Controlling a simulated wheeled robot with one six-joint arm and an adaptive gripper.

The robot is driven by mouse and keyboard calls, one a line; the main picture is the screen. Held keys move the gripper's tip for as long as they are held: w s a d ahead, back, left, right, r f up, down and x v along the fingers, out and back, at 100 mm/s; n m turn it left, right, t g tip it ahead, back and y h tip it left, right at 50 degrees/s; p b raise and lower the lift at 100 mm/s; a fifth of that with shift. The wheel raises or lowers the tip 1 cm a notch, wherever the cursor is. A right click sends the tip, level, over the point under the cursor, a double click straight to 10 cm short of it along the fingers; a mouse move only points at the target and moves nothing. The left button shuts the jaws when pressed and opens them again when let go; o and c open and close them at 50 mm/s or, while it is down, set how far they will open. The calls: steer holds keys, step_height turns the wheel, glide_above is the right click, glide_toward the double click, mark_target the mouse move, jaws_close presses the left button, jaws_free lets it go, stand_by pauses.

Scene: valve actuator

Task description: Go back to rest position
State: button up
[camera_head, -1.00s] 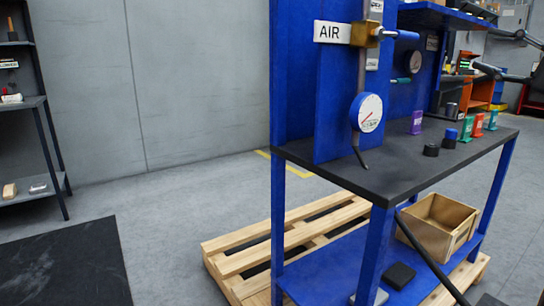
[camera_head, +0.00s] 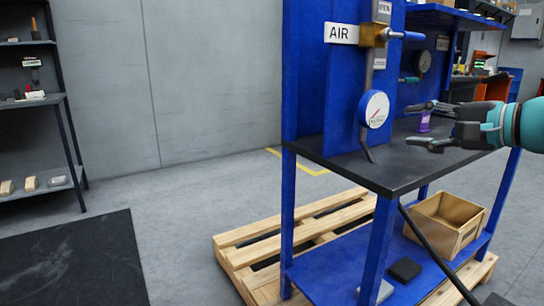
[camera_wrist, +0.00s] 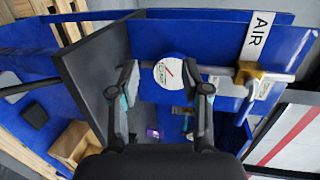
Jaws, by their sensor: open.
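My gripper (camera_head: 432,124) is at the right in the head view, open and empty, above the dark bench top (camera_head: 385,172) and to the right of the round white gauge (camera_head: 374,109). In the wrist view my gripper (camera_wrist: 166,80) has its two fingers spread, with the gauge (camera_wrist: 168,72) beyond them and nothing between them. The brass valve (camera_head: 374,35) with its blue handle sits on the pipe above the gauge, beside the AIR sign (camera_head: 341,33). It also shows at the right in the wrist view (camera_wrist: 250,74).
A purple item (camera_head: 424,121) stands on the bench behind my gripper. A wooden box (camera_head: 445,222) sits on the blue lower shelf. A wooden pallet (camera_head: 240,236) lies under the bench. A grey shelf unit (camera_head: 30,103) and a dark mat (camera_head: 75,258) are at the left; floor between is clear.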

steer(key=s+a+f+n+g+h, duration=0.2)
steer(key=s+a+f+g, duration=0.15)
steer(key=a+f, duration=0.4)
steer(key=s+a+f+n+g+h, duration=0.15)
steer(key=s+a+f, duration=0.3)
steer(key=f, duration=0.55)
steer(key=s+f+n+g+h, duration=0.2)
steer(key=s+f+n+h, duration=0.3)
steer(key=s+f, duration=0.6)
step_height(320, 180, down, 2)
steer(key=d+n, duration=0.1)
steer(key=n, duration=0.1)
steer(key=shift+f+n, duration=0.2)
steer(key=shift+n, duration=0.15)
